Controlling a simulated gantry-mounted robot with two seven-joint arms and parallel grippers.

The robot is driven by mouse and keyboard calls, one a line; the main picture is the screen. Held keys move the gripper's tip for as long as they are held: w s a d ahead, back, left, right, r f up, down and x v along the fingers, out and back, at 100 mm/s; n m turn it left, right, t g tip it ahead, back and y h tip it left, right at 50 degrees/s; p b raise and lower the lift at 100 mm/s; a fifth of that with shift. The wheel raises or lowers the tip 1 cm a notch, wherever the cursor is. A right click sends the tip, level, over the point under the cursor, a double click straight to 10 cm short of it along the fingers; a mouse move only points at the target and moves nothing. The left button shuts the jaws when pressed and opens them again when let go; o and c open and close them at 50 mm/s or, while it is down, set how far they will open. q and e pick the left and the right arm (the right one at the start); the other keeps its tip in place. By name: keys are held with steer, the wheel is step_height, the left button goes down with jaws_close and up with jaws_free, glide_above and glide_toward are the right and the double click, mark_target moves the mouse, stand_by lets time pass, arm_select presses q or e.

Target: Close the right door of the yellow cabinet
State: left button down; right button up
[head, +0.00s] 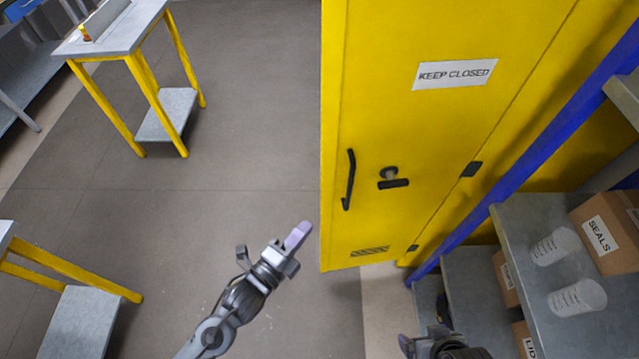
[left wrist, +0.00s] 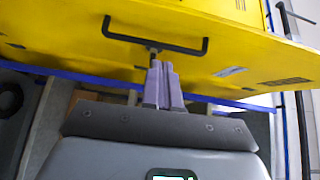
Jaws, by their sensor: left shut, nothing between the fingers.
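The yellow cabinet's right door (head: 400,125) fills the upper right of the head view, with a "KEEP CLOSED" label. Its free edge faces left, and black hinges lie along its right side. It appears swung out, with open floor to its left. A black bar handle (head: 349,180) and a lock (head: 392,179) are on its face. The handle also shows in the left wrist view (left wrist: 130,39). My left gripper (head: 298,236) is shut and empty, left of the door's lower free edge, apparently apart from it. My right gripper (head: 405,345) is only partly visible at the bottom.
A blue-framed shelf (head: 510,220) holds white containers (head: 556,246) and a box marked SEALS (head: 608,230) at right. A yellow-legged table (head: 110,30) stands at upper left, another (head: 70,320) at lower left. The grey floor (head: 240,120) between them is clear.

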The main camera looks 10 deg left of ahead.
arm_select(q)
steer(key=f+b, duration=0.1)
glide_toward(332, 179)
steer(key=x, duration=0.3)
steer(key=d+x, duration=0.1)
steer(key=x, duration=0.1)
steer(key=shift+s+f, duration=0.1)
steer(key=shift+s, duration=0.1)
steer(key=shift+w+a, duration=0.15)
steer(key=shift+w, duration=0.4)
arm_select(e)
steer(key=f, duration=0.1)
steer(key=s+f, duration=0.1)
steer(key=shift+s+d+f, duration=0.1)
steer(key=shift+s+f, duration=0.15)
steer(key=shift+f, duration=0.1)
arm_select(q)
steer(key=shift+w, duration=0.1)
arm_select(e)
steer(key=shift+d+f, duration=0.1)
